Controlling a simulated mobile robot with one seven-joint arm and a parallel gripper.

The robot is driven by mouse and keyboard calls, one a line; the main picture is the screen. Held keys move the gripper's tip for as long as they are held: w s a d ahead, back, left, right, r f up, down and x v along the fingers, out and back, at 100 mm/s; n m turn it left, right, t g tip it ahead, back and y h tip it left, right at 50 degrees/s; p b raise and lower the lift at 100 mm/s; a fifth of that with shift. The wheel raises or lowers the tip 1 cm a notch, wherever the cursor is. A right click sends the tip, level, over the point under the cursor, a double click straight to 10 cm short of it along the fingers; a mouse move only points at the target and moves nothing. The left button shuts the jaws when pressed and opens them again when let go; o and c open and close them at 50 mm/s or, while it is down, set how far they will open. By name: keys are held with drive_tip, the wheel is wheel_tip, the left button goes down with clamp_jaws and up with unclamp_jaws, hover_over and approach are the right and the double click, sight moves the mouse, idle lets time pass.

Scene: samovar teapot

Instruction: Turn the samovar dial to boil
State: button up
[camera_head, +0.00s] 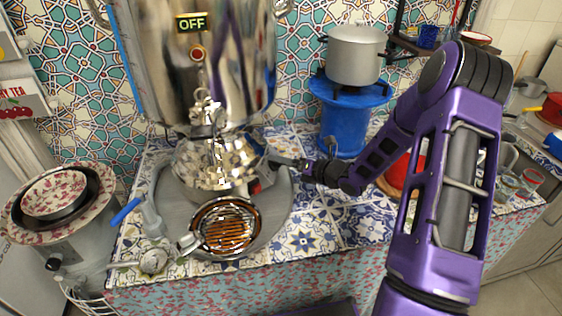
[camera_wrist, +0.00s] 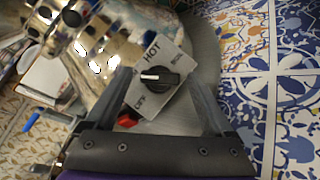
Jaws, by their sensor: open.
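The samovar (camera_head: 215,165) is a shiny metal urn on a round grey tray, and its sign (camera_head: 192,22) reads OFF. In the wrist view, the dial (camera_wrist: 165,78) is a black knob on a grey plate marked OFF, HOT and what looks like BOIL. A white mark on the knob points left in the picture, between OFF and HOT. My gripper (camera_wrist: 160,77) is open, with one finger on each side of the dial plate. I cannot tell whether the fingers touch it. In the head view, my gripper (camera_head: 275,160) is at the samovar's right side, where the dial is mostly hidden.
A small red part (camera_wrist: 127,118) sits below the dial plate. A blue stand (camera_head: 345,120) with a metal pot (camera_head: 356,55) is behind my forearm. Patterned bowls (camera_head: 55,193) are at the left. The tiled counter (camera_head: 330,235) is clear at the front right.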

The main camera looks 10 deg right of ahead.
drive_tip(key=shift+x, duration=0.9)
drive_tip(key=shift+c, duration=0.3)
drive_tip(key=c, duration=1.3)
